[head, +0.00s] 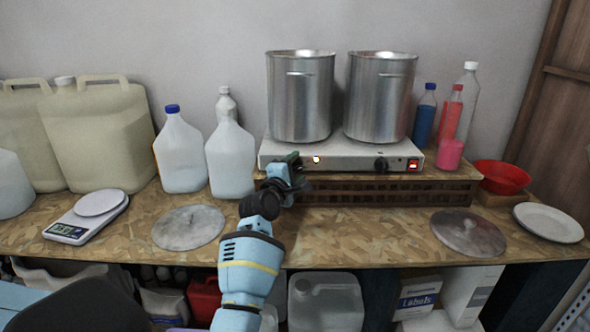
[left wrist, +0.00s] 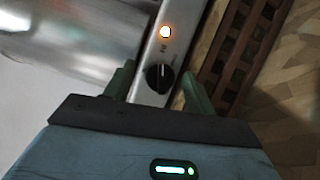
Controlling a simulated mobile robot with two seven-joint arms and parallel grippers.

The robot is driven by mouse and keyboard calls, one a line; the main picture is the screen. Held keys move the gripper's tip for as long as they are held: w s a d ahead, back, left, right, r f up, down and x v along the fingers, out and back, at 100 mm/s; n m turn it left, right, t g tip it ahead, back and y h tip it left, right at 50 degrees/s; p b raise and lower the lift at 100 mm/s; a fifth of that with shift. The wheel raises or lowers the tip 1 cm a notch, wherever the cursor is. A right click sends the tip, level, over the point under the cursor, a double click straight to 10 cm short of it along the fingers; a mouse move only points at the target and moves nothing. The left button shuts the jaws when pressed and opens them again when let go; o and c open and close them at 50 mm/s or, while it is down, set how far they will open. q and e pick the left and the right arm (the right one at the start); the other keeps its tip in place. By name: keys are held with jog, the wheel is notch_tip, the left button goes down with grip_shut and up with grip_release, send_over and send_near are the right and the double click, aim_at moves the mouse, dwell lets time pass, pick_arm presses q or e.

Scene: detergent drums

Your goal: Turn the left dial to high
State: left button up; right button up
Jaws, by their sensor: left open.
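The hot plate (head: 345,155) is a white two-burner unit with a steel pot on each side. Its left dial is hidden behind my left gripper (head: 292,168) in the head view. In the left wrist view the black left dial (left wrist: 159,77) shows on the front panel, with a pale pointer line running roughly up the picture. My left gripper (left wrist: 160,88) is open, with one green finger on each side of the dial; I cannot tell whether they touch it. The right dial (head: 381,164) is uncovered. My right gripper is not in view.
An orange light (head: 316,160) glows beside the left dial, and a red switch (head: 413,165) is at the right end. The left pot (head: 300,97) and right pot (head: 380,97) stand on top. A slatted wooden riser (head: 400,192) supports the unit. White jugs (head: 230,158) stand left.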

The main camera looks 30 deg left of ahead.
pick_arm(q)
jog(key=shift+s+d+f, duration=0.1)
jog(key=shift+s+f, duration=0.05)
jog(key=shift+s, duration=0.55)
jog(key=s, duration=0.6)
jog(key=shift+d, duration=0.45)
jog(key=shift+s, duration=0.1)
